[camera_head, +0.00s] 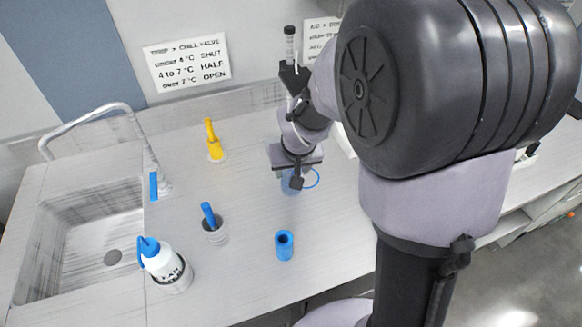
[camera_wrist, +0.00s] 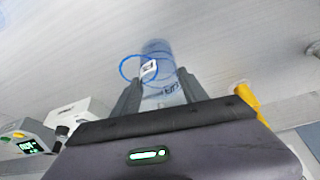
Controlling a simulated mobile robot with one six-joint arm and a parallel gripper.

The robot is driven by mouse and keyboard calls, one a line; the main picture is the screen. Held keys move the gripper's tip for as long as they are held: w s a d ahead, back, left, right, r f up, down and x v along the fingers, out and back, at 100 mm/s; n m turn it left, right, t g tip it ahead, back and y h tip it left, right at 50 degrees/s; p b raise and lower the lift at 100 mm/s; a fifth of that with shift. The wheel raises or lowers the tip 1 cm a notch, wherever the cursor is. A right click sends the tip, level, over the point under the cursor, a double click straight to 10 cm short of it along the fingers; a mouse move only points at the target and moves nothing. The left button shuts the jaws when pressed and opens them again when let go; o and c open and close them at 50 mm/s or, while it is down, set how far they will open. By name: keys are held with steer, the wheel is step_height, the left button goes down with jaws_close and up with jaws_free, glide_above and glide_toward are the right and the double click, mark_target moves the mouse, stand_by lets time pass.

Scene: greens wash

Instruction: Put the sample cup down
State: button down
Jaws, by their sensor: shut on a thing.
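The sample cup (camera_head: 291,187) is a clear bluish cup with a blue ring at its side. It is below my gripper (camera_head: 296,174) in the head view, partly hidden by it. In the wrist view the cup (camera_wrist: 157,60) sits between the two fingers of my gripper (camera_wrist: 158,88), which is shut on it. The cup is over the pale counter (camera_head: 330,235); I cannot tell whether its base touches the surface.
A blue hollow cylinder (camera_head: 284,246), a grey holder (camera_head: 215,232) with a blue handle and a wash bottle (camera_head: 166,266) stand in front. A yellow-handled thing (camera_head: 214,142) stands behind. The sink (camera_head: 75,235) is left. A display device (camera_wrist: 28,142) shows in the wrist view.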

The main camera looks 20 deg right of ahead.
steer(key=shift+f, duration=0.25)
steer(key=c, duration=0.6)
jaws_free()
steer(key=shift+r, duration=0.1)
